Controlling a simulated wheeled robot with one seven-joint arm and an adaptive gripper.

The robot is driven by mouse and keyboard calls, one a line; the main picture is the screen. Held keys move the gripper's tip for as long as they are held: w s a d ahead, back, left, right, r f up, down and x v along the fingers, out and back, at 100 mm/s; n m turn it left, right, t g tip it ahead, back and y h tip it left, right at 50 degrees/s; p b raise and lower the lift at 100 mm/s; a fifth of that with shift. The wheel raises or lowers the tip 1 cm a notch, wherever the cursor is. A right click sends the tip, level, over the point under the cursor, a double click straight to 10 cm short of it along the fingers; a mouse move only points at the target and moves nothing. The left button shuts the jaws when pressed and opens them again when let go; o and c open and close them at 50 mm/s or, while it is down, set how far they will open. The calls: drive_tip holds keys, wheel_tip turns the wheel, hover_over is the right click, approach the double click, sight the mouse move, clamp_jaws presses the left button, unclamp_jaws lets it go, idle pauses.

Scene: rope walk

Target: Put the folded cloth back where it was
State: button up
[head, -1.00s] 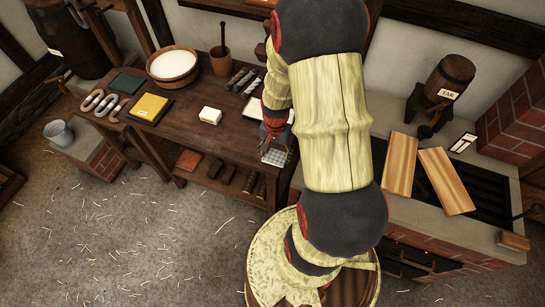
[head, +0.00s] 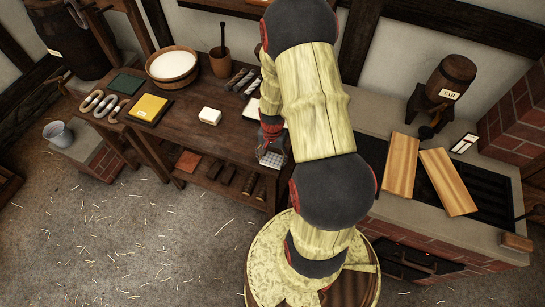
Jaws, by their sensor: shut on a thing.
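The folded cloth (head: 271,158), a small pale piece with a grey check, is at the front right part of the dark wooden bench (head: 185,133). My gripper (head: 270,146) is shut on it from above. The gripper's fingers are small in the picture and partly hide the cloth. I cannot tell whether the cloth touches the bench top or hangs just over its front edge.
A white block (head: 210,116), a yellow pad (head: 149,109) and a dark green flat piece (head: 126,84) lie on the bench. A white-filled tub (head: 172,65) stands behind. A pale flat tray (head: 252,109) lies beside my arm. A brick hearth with two boards (head: 447,182) is at right.

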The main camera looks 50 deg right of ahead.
drive_tip(key=shift+f, duration=0.2)
drive_tip(key=o, duration=1.3)
drive_tip(key=shift+r, duration=0.1)
drive_tip(key=shift+r, duration=0.1)
wheel_tip(320, 180, up, 12)
drive_tip(key=p, duration=0.2)
wheel_tip(320, 180, up, 10)
drive_tip(key=n+t, duration=0.1)
drive_tip(key=n, duration=0.2)
hover_over(272, 158)
drive_tip(key=w+a, duration=0.3)
drive_tip(key=a, duration=0.2)
drive_tip(key=s+a+r+n+t, duration=0.1)
drive_tip(key=s+a+r+n, duration=0.2)
drive_tip(key=a+r, duration=0.2)
drive_tip(key=s+a+r+n+t, duration=0.2)
drive_tip(key=s+a+r+n, duration=0.2)
drive_tip(key=a+r, duration=0.2)
drive_tip(key=s+a+r+n+t, duration=0.1)
drive_tip(key=s+a+r+n, duration=0.2)
drive_tip(key=a+r, duration=0.3)
drive_tip(key=shift+s+a+r+n+t, duration=0.15)
drive_tip(key=shift+s+r, duration=0.05)
drive_tip(key=shift+r, duration=0.55)
drive_tip(key=shift+s+a+r+n+t, duration=0.1)
drive_tip(key=shift+s+r+n+t, duration=0.05)
drive_tip(key=shift+r, duration=0.55)
